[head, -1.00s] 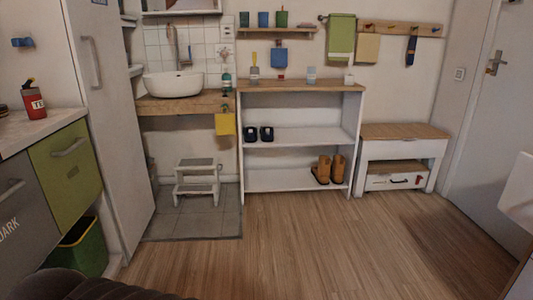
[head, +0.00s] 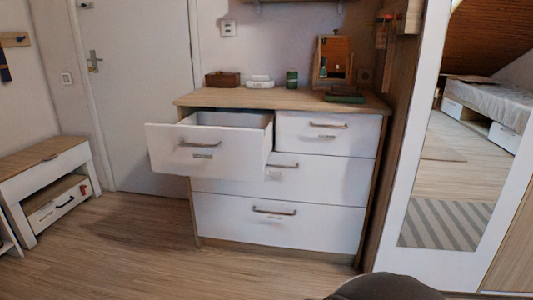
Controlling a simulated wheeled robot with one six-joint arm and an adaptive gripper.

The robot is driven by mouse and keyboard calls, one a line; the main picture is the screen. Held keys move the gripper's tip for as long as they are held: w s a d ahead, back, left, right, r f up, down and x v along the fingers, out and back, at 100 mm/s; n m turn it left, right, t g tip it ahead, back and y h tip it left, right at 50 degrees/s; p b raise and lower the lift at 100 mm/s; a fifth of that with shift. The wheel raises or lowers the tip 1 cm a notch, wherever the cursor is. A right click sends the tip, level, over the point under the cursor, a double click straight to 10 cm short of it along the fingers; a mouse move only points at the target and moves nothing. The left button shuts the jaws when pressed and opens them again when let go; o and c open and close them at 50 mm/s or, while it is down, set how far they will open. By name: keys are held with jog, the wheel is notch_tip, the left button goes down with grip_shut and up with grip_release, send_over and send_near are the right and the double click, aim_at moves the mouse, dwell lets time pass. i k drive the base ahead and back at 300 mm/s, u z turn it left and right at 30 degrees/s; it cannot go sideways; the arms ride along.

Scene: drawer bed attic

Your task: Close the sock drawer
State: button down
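A white dresser with a wooden top (head: 290,98) stands against the wall in the middle of the head view. Its upper left drawer (head: 184,158) is pulled far out, with a metal handle (head: 184,144) and a small label on its front. The label is too small to read, so I cannot tell if this is the sock drawer. Part of the drawer's inside shows and looks empty. The upper right drawer (head: 353,135) and the wide drawers below, such as the bottom one (head: 318,223), are shut. My gripper is not in view.
A bench with a low drawer (head: 62,203) stands at the left. A door (head: 135,60) is behind the dresser's left side. A mirrored wardrobe (head: 465,150) stands at the right. Small boxes and a framed mirror (head: 332,60) sit on the dresser. The wooden floor (head: 150,240) in front is clear.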

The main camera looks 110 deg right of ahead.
aim_at(224, 145)
jog(key=z, duration=3.2)
